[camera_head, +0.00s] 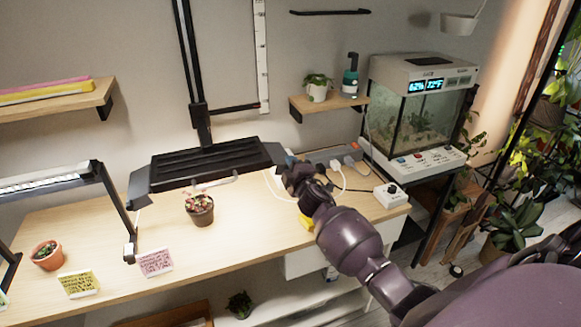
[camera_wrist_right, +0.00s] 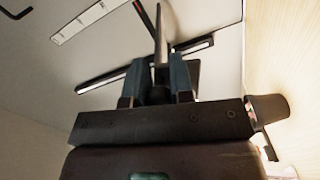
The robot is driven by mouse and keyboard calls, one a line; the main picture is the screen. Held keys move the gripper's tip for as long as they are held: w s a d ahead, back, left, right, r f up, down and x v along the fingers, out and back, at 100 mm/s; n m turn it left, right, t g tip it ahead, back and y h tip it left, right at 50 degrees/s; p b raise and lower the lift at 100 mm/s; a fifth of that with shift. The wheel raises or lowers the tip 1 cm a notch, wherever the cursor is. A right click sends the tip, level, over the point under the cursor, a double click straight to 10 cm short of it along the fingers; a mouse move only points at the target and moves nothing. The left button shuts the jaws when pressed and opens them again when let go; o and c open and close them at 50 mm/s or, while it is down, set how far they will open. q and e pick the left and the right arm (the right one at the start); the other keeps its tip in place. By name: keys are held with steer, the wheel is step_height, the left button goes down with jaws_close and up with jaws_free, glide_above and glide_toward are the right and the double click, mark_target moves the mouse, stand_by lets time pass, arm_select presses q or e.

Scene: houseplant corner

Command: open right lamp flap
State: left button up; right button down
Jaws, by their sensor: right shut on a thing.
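The black lamp (camera_head: 205,166) hangs low over the wooden table, with a slanted flap at each end. Its right flap (camera_head: 270,153) is beside my right gripper (camera_head: 288,160), which reaches in from the lower right. In the right wrist view, my right gripper (camera_wrist_right: 157,80) is shut on a thin dark plate (camera_wrist_right: 158,38) seen edge-on between its fingers, which I take to be the right flap. The gripper hides part of the flap's outer side in the head view. The flap's exact angle is hard to tell. My left gripper is not in view.
A small potted plant (camera_head: 201,210) stands under the lamp on the table (camera_head: 240,240). Cables and a power strip (camera_head: 335,160) lie behind my right gripper. A terrarium (camera_head: 420,115) stands to the right. A second lamp (camera_head: 50,182) is at the left.

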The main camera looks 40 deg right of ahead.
stand_by(0.5)
steer(key=c, duration=1)
jaws_free()
steer(key=v, duration=1.1)
steer(key=shift+w+d, duration=0.1)
steer(key=s+a+f+m+g+y, duration=0.2)
steer(key=s+a+f+m, duration=0.3)
steer(key=s+f, duration=0.3)
steer(key=s+a+f+m+g+y, duration=0.2)
steer(key=s+a+f+m, duration=0.4)
steer(key=s, duration=1)
step_height(320, 180, down, 3)
steer(key=shift+a+r+g, duration=0.2)
steer(key=shift+a+g, duration=0.6)
steer(key=shift+a, duration=0.05)
